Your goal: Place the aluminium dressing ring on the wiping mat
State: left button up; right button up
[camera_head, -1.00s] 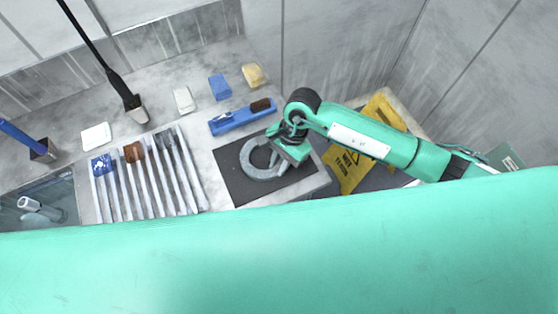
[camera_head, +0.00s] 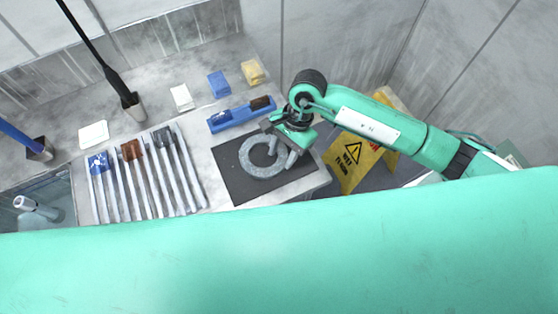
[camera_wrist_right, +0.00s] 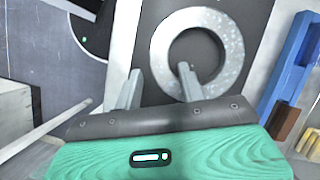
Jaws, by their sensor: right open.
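The aluminium dressing ring (camera_head: 262,172), a grey speckled ring, lies flat on the dark wiping mat (camera_head: 228,178). My right gripper (camera_head: 282,152) is open at the ring's right side, with nothing between its fingers that I can see held. In the right wrist view, one finger overlaps the hole of the ring (camera_wrist_right: 233,50) and the other stands outside its rim. The fingers of the gripper (camera_wrist_right: 159,72) appear apart from the ring, but the exact height cannot be told. My left gripper is not in view.
A blue holder (camera_head: 230,121) with a brown-topped block lies just behind the mat. A slatted rack (camera_head: 118,195) is to the left. Several small blocks, including a yellow one (camera_head: 253,72), line the back. A yellow floor sign (camera_head: 352,160) stands right of the counter.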

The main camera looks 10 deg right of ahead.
jog(key=b+v, duration=0.2)
jog(key=v, duration=0.6)
jog(key=shift+r+b, duration=0.2)
jog(key=shift+b, duration=0.1)
jog(key=shift+w+d, duration=0.1)
jog(key=shift+w, duration=0.05)
